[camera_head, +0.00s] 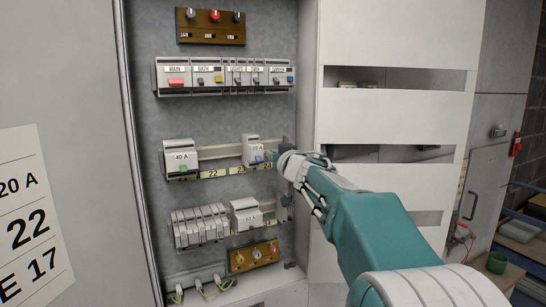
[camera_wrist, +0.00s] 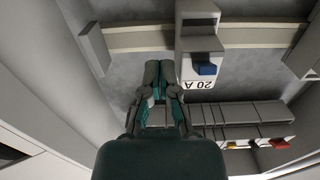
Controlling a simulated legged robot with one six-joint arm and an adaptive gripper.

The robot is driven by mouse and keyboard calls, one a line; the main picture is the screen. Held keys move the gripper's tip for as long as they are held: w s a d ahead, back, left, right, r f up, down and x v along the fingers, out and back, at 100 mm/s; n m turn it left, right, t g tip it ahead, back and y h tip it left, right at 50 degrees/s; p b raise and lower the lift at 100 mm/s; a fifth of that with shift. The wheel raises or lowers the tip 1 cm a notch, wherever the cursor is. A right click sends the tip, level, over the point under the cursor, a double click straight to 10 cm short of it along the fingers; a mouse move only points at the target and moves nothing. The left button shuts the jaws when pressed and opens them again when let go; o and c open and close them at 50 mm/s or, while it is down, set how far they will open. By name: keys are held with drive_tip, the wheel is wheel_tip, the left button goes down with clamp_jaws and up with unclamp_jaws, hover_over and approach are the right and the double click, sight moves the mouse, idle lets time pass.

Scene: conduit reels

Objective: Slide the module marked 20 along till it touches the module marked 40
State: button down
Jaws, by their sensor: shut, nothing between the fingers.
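The module marked 40 A (camera_head: 181,160) is a pale block at the left end of the middle rail (camera_head: 218,152). The module marked 20 (camera_head: 252,147) sits on the same rail to its right, with a wide gap of bare rail between them. It has a blue lever. In the wrist view, which is upside down, the 20 A module (camera_wrist: 200,45) shows its label and lever. My gripper (camera_head: 284,158) is just right of it in the head view. The fingertips (camera_wrist: 159,68) are shut together and empty beside the module; I cannot tell whether they touch it.
Yellow number tags (camera_head: 213,174) line the strip below the rail. A labelled row of modules (camera_head: 225,77) is above, and more modules (camera_head: 200,226) are below. A grey end block (camera_wrist: 95,46) stands near the rail's end. The cabinet's side wall (camera_head: 306,100) is close to my arm.

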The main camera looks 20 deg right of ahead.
drive_tip(key=a, duration=1.3)
drive_tip(key=shift+s+a, duration=0.25)
drive_tip(key=shift+a, duration=0.15)
idle(5.0)
drive_tip(key=shift+d, duration=0.15)
drive_tip(key=shift+d, duration=0.45)
drive_tip(key=s, duration=0.8)
drive_tip(key=shift+d, duration=0.15)
